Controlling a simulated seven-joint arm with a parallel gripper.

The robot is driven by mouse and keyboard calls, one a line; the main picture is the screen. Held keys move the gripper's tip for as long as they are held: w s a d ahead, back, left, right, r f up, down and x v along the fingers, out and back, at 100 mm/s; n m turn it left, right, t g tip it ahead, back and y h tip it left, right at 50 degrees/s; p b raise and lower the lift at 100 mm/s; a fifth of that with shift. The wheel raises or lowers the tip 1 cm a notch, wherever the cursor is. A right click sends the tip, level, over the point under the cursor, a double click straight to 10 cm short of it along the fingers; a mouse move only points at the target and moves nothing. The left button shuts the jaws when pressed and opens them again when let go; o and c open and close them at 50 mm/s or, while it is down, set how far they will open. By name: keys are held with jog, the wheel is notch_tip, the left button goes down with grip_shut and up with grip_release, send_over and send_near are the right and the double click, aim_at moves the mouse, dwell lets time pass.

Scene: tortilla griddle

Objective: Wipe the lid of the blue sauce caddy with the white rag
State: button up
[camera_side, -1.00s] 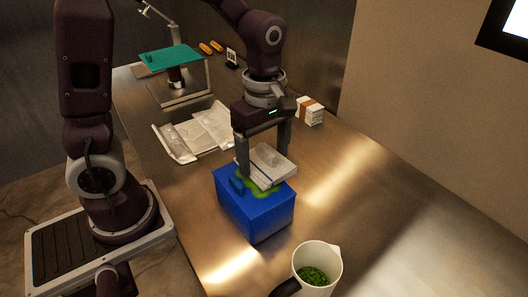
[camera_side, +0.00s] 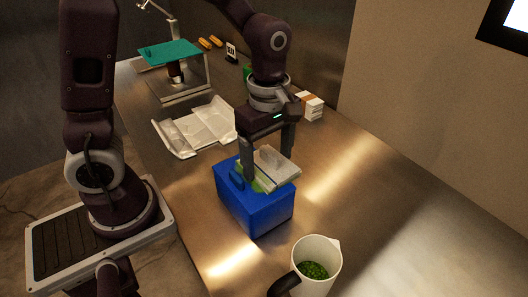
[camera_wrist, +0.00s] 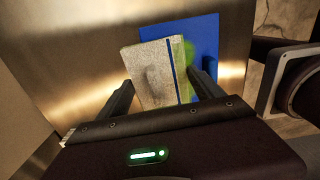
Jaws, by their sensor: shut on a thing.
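The blue sauce caddy (camera_side: 258,212) stands on the metal counter, with a small blue handle (camera_side: 237,180) on its lid. My gripper (camera_side: 267,158) is shut on the folded white rag (camera_side: 280,168), holding it at the lid. The rag has a dark blue stripe and also shows between the fingers in the wrist view (camera_wrist: 152,72). A green smear (camera_side: 257,186) shows on the lid beside the rag; the wrist view shows green along the rag's right edge (camera_wrist: 189,58). The lid under the rag is hidden, and I cannot tell how firmly the rag touches it.
A white jug (camera_side: 318,258) with chopped greens stands in front at the right. A crumpled pale tray or wrapper (camera_side: 195,130) lies behind the caddy at the left. A small white box (camera_side: 312,106) and a teal-topped stand (camera_side: 170,52) are further back. The counter right of the caddy is clear.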

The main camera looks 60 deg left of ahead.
jog(key=shift+a, duration=0.1)
jog(key=shift+s+d, duration=0.1)
jog(key=shift+d, duration=0.45)
jog(key=shift+a, duration=0.15)
jog(key=shift+a, duration=0.9)
jog(key=o, duration=1)
jog(key=shift+f, duration=0.1)
jog(key=shift+o, duration=0.2)
jog(key=shift+r, duration=0.4)
